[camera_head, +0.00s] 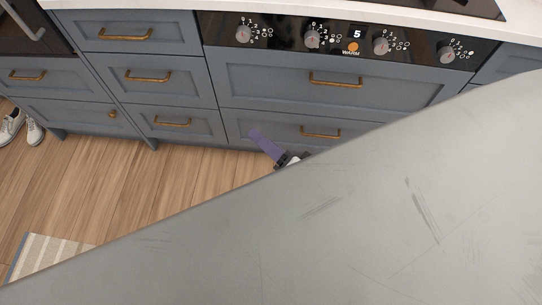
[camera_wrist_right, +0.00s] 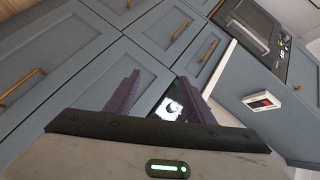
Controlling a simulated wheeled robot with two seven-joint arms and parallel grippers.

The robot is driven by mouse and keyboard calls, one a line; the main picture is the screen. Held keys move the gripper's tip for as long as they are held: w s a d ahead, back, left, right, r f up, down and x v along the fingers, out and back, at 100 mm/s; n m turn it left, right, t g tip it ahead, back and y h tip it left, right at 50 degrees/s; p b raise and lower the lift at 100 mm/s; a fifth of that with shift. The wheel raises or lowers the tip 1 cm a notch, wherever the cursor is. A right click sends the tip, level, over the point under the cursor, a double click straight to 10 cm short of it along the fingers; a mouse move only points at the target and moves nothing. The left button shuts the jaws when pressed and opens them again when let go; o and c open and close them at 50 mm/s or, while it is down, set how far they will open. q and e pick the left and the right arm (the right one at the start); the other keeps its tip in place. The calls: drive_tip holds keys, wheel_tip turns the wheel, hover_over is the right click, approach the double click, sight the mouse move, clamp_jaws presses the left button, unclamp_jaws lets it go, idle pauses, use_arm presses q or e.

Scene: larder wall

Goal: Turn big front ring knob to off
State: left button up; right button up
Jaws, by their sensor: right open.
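The black control panel (camera_head: 280,33) runs under the white counter at the top of the head view. It carries several round knobs in a row: far left (camera_head: 243,34), second (camera_head: 312,39), third (camera_head: 381,46) and far right (camera_head: 447,54). They have white number marks; their pointers are too small to read, and I cannot tell which is the big front ring knob. My right gripper (camera_wrist_right: 157,97) is open, its purple fingers apart; in the head view a purple finger (camera_head: 268,145) shows by the lower drawers, well below the panel. My left gripper is out of view.
A display (camera_head: 357,34) reads 5 above a lit orange WARM mark (camera_head: 353,47). Blue drawers with brass handles (camera_head: 335,79) fill the front. A white box with a red mark (camera_wrist_right: 263,100) is on a cabinet in the wrist view.

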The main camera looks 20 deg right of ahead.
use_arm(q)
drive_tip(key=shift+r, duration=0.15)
use_arm(e)
drive_tip(key=s+f+n, duration=0.1)
drive_tip(key=s+f+n+g, duration=0.1)
drive_tip(key=n, duration=0.1)
drive_tip(key=s+f+n+g, duration=0.1)
drive_tip(key=f, duration=0.1)
drive_tip(key=shift+s+a+n, duration=0.35)
drive_tip(key=shift+a+n, duration=0.05)
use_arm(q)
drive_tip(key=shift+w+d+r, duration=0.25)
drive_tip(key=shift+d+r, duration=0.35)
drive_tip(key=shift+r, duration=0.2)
use_arm(e)
drive_tip(key=s+d+f+n+g+h, duration=0.1)
drive_tip(key=s+f+n+g, duration=0.2)
drive_tip(key=s+f+n, duration=0.3)
drive_tip(key=shift+s+d+f+n+g, duration=0.25)
drive_tip(key=shift+s+d+n+g, duration=0.15)
drive_tip(key=shift+s+n, duration=0.3)
